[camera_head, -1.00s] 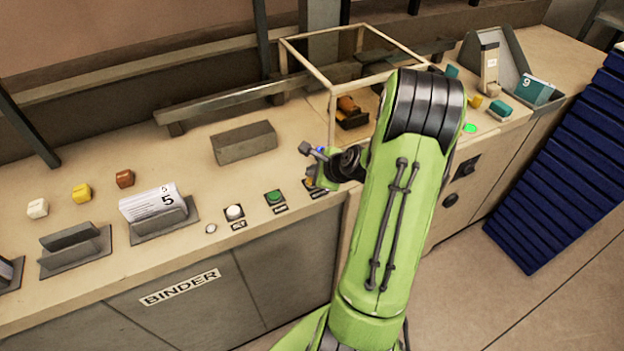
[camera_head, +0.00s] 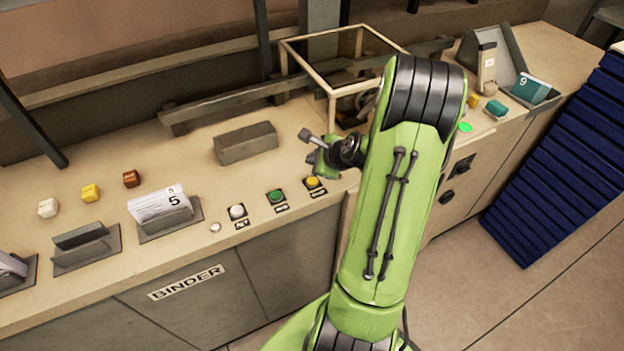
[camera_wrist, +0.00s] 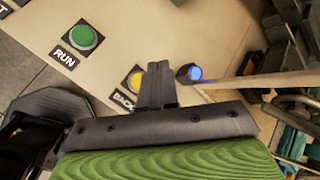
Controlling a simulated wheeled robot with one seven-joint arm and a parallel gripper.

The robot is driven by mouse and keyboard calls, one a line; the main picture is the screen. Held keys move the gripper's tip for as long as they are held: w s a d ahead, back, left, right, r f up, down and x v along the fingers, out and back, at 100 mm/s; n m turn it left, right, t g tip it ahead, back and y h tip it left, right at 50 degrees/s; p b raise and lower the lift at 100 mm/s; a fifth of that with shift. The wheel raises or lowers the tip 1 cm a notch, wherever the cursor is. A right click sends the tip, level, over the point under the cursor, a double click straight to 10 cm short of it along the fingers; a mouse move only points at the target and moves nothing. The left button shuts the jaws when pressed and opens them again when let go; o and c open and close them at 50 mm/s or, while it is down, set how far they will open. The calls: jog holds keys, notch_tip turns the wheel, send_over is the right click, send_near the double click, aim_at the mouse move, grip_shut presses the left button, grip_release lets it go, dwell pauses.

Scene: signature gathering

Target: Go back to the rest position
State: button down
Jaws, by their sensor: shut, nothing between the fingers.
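My gripper (camera_head: 308,146) is at the end of my green arm, above the bench beside the open box frame. In the wrist view its two dark fingers (camera_wrist: 158,84) are together with nothing between them. The gripper is above the yellow button (camera_head: 313,182), not visibly touching it. That button also shows beside the fingertips in the wrist view (camera_wrist: 134,80). The green RUN button (camera_wrist: 84,37) is to its left and also shows in the head view (camera_head: 275,196). My arm hides part of the bench and the box frame.
The box frame (camera_head: 333,110) stands close behind my gripper. A grey block (camera_head: 246,143) and a holder with white sheets marked 5 (camera_head: 160,204) stand on the bench (camera_head: 120,245). Dark blue stacked slabs (camera_head: 560,165) stand at the right. Floor shows at lower right.

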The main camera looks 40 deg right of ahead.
dwell(0.3)
jog(key=s+a+r+n+g+b, duration=0.1)
jog(key=s+a+r+n, duration=0.1)
jog(key=a+r+n, duration=0.5)
jog(key=s+a+r+n+g+b, duration=0.1)
jog(key=s+a+r+n+g, duration=0.15)
jog(key=a+n, duration=0.8)
jog(key=s+a+r+n, duration=0.2)
jog(key=s+a+n, duration=0.2)
jog(key=s, duration=0.3)
jog(key=s+a+r+n, duration=0.2)
jog(key=s+a+n, duration=0.2)
jog(key=s+n, duration=0.2)
jog(key=shift+s+a+y+b, duration=0.2)
jog(key=shift+s+y+b, duration=0.25)
jog(key=shift+s, duration=0.35)
jog(key=shift+r+n, duration=0.1)
jog(key=shift+n, duration=0.15)
